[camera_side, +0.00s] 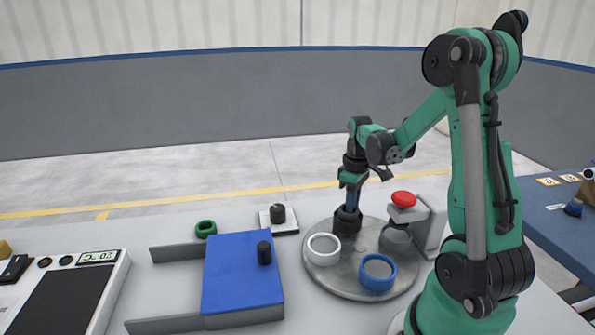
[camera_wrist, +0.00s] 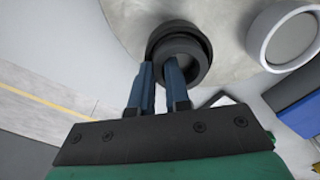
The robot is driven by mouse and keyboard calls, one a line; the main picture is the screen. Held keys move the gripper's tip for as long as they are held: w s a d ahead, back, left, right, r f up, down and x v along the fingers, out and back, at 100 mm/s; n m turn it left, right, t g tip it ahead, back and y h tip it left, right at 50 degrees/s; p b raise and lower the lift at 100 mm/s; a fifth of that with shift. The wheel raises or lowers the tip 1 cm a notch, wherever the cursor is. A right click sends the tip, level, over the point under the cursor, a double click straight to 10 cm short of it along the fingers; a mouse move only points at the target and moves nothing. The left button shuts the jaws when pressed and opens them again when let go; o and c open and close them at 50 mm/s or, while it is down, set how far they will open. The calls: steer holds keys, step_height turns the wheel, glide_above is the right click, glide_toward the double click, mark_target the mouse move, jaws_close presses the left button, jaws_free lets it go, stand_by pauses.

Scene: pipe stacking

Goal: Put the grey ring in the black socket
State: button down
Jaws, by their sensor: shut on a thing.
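The black socket (camera_side: 347,228) stands at the back of the round metal plate. A dark grey ring (camera_wrist: 184,67) is at its top, and my gripper (camera_side: 350,207) is shut on the ring's wall. In the wrist view, the blue fingers (camera_wrist: 160,80) reach the ring's near side, one apparently inside its opening. The black socket (camera_wrist: 166,27) shows behind the ring there, and the ring looks slightly offset from it. I cannot tell whether the ring is seated or just above the socket, as the fingers and ring hide the contact.
The round plate (camera_side: 335,283) also carries a white ring-shaped part (camera_side: 323,260), a blue one (camera_side: 377,284) and a grey one (camera_side: 395,240) beside a stand with a red top (camera_side: 403,199). A blue block (camera_side: 235,280) and a green ring (camera_side: 205,229) lie left.

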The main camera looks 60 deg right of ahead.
steer(key=shift+f, duration=0.5)
steer(key=c, duration=0.9)
jaws_free()
steer(key=shift+o, duration=0.2)
step_height(320, 180, up, 13)
steer(key=w+a+f+t, duration=0.1)
steer(key=a+t, duration=0.2)
steer(key=a, duration=0.8)
steer(key=w+a+f+t, duration=0.1)
steer(key=a+t, duration=0.3)
steer(key=a, duration=0.7)
steer(key=shift+w+f, duration=0.35)
